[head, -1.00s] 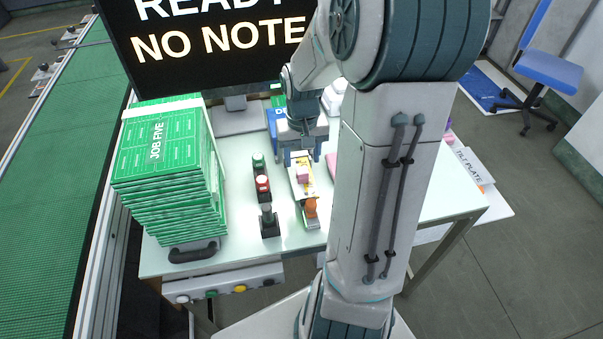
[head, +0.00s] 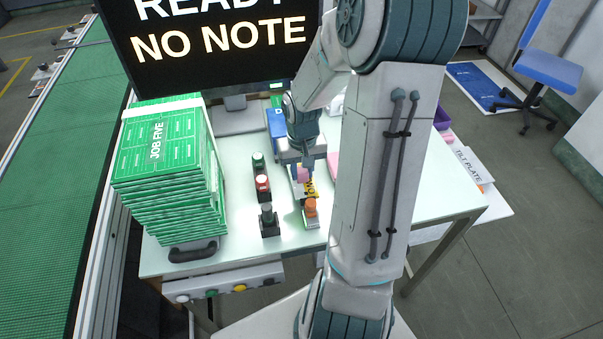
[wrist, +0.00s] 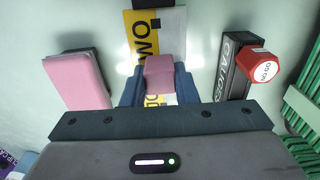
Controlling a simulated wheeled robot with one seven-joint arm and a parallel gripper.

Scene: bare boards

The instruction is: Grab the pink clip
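The pink clip (wrist: 159,72) is a small pink block on a yellow and white card with black lettering (wrist: 143,38). In the wrist view it sits between the two blue fingers of my gripper (wrist: 159,84), which meet its sides with no gap showing. In the head view my gripper (head: 302,173) points down over the workbench, with the pink clip (head: 303,173) partly hidden between its fingers. The clip's lower part and its contact with the card are hidden.
A larger pink block (wrist: 77,80) lies left of my gripper in the wrist view. A black stand with a red cap (wrist: 258,66) is at right.

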